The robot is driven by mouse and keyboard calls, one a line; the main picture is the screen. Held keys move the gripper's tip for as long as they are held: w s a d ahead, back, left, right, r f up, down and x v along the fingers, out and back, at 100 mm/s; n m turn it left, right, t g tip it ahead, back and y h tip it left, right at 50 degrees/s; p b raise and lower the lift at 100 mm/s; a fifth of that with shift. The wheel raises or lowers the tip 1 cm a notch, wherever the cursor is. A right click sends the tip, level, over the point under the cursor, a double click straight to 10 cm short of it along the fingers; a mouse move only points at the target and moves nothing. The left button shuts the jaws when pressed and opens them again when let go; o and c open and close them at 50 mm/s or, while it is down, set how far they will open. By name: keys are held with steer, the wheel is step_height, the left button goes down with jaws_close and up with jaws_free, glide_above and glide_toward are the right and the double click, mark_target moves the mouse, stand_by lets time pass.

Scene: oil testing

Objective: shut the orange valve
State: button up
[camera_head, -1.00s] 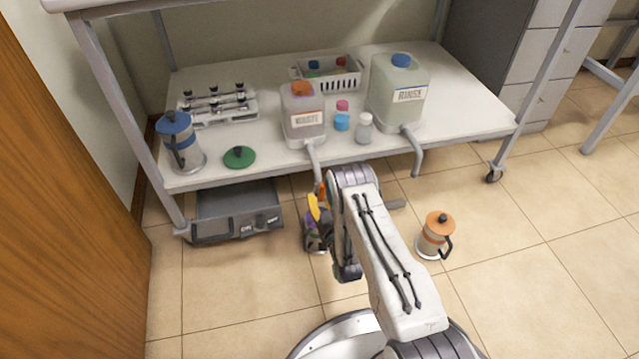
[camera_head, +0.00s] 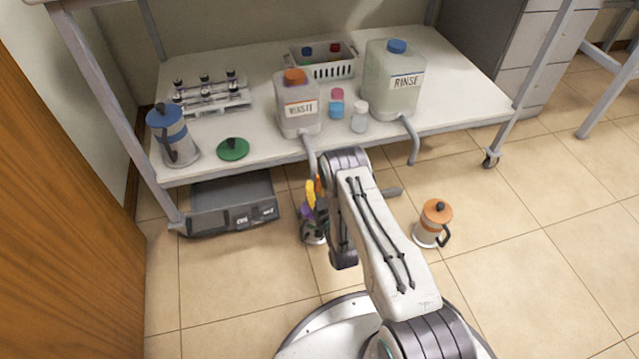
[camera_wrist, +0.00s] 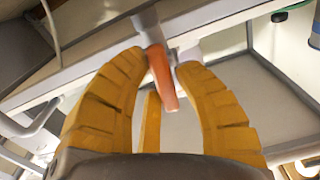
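The orange valve handle (camera_wrist: 163,78) is a slim lever that slants downward near the shelf edge in the wrist view. In the head view only a small orange bit (camera_head: 318,187) shows beside my gripper, below the spout of the waste jug (camera_head: 298,112). My gripper (camera_head: 311,192) has yellow fingers and hangs low in front of the shelf. In the wrist view my gripper (camera_wrist: 163,66) has its fingers apart, one on each side of the handle. A third finger (camera_wrist: 151,122) shows lower down. I cannot tell whether any finger touches the handle.
The rinse jug (camera_head: 393,85) with its own spout stands to the right on the shelf (camera_head: 265,140). A grey box device (camera_head: 232,204) sits under the shelf at left. An orange-lidded pot (camera_head: 432,225) stands on the floor to the right. The floor farther right is clear.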

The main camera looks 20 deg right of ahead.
jaws_close()
steer(key=shift+r+m+p, duration=0.1)
steer(key=shift+m+p, duration=0.2)
steer(key=shift+p, duration=0.1)
steer(key=shift+r+m+p, duration=0.1)
steer(key=shift+m+p, duration=0.8)
steer(key=shift+p, duration=0.25)
steer(key=m+p, duration=0.4)
steer(key=shift+a+m, duration=0.15)
steer(key=shift+m, duration=0.15)
steer(key=m, duration=0.1)
steer(key=m+p, duration=0.1)
steer(key=m, duration=0.1)
steer(key=m+p, duration=0.1)
steer(key=shift+f, duration=0.25)
steer(key=m+p, duration=0.1)
steer(key=m, duration=0.4)
steer(key=shift+a+f, duration=0.1)
steer(key=shift+a, duration=0.05)
steer(key=shift+m, duration=0.3)
